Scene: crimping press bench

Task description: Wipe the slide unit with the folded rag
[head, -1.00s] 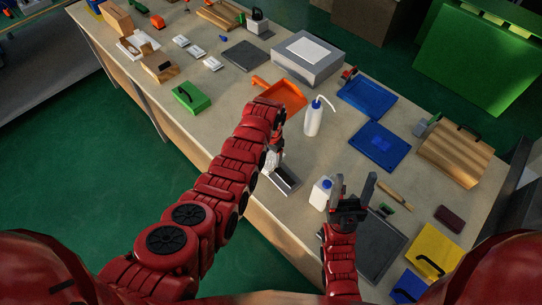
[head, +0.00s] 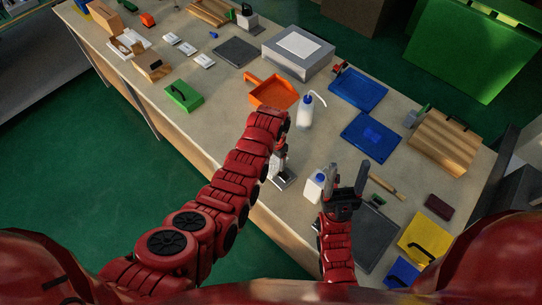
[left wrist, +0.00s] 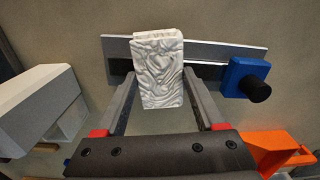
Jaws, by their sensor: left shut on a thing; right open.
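My left gripper (left wrist: 158,105) is shut on the folded rag (left wrist: 158,72), a white, wrinkled block. In the left wrist view the rag is in front of the slide unit (left wrist: 218,52), a flat grey rail with a blue block and black knob (left wrist: 247,79) at its right. The rag hides part of the rail, and I cannot tell whether they touch. In the head view my left gripper (head: 279,152) is over the slide unit (head: 285,182) near the bench's front edge, partly hiding it. My right gripper (head: 345,187) is open and empty, right of a white bottle.
The white bottle (head: 314,186) stands close between the grippers. A spouted bottle (head: 305,112) and an orange dustpan (head: 272,92) are behind. Blue trays (head: 371,138), a dark mat (head: 372,238) and a wooden box (head: 445,143) are to the right.

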